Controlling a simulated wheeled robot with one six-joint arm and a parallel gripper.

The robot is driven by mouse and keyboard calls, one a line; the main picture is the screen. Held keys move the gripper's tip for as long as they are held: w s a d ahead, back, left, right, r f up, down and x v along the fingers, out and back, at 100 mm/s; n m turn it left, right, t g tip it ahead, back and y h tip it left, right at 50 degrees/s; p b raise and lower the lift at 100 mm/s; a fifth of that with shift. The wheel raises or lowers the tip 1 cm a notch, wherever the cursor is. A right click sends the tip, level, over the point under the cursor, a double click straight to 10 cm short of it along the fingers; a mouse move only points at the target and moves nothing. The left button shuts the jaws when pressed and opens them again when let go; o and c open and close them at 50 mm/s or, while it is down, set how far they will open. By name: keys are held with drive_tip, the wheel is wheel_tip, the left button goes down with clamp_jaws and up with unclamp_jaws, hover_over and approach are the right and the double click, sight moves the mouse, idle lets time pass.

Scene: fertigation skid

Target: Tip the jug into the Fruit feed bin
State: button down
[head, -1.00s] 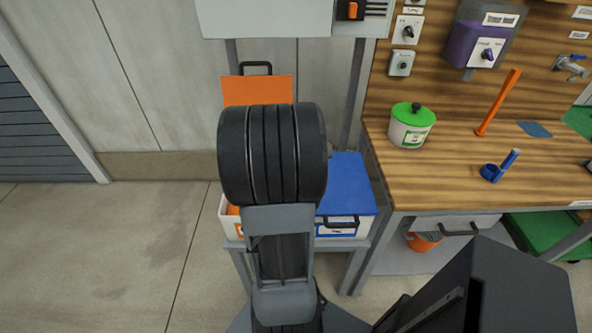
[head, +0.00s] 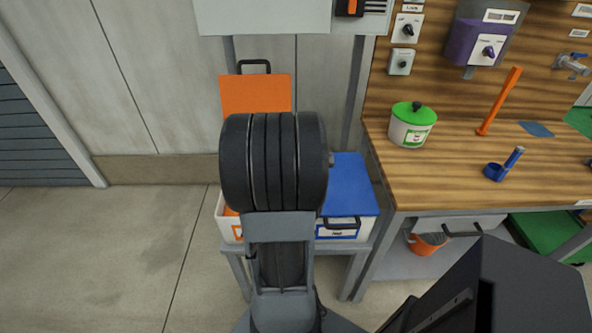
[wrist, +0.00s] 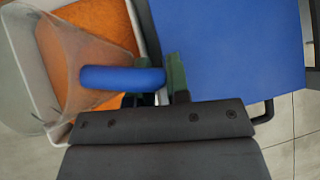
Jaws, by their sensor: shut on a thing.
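In the wrist view my gripper (wrist: 154,84) is shut on the blue handle (wrist: 122,78) of a see-through jug. The jug's clear body (wrist: 85,62) extends to the left, over the open bin with orange contents (wrist: 90,30). I cannot tell how far it is tilted or what it holds. In the head view this white bin (head: 225,222) has its orange lid (head: 255,94) raised; its label is too small to read. My arm hides the jug and gripper there.
Beside the open bin is a bin with a shut blue lid (head: 350,185). A wooden bench (head: 460,165) stands to the right, with a green-lidded pot (head: 410,135) and a blue cup-like tool (head: 496,171). An orange bucket (head: 427,243) is below. The floor at left is clear.

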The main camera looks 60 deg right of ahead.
drive_tip(key=shift+r+p, duration=0.15)
drive_tip(key=shift+p, duration=0.3)
drive_tip(key=shift+r+p, duration=0.15)
drive_tip(key=shift+p, duration=0.3)
drive_tip(key=shift+s+r+n+g+p, duration=0.1)
drive_tip(key=shift+r+n+g+p, duration=0.55)
drive_tip(key=shift+p, duration=0.9)
drive_tip(key=shift+r+g+p, duration=0.25)
drive_tip(key=shift+g+p, duration=0.1)
drive_tip(key=shift+p, duration=0.2)
drive_tip(key=shift+r+g+h+p, duration=0.3)
drive_tip(key=shift+p, duration=0.3)
drive_tip(key=shift+r+n+g+p, duration=0.5)
drive_tip(key=shift+g+p, duration=0.2)
drive_tip(key=shift+p, duration=0.9)
drive_tip(key=shift+r+h, duration=0.1)
drive_tip(key=shift+h, duration=0.2)
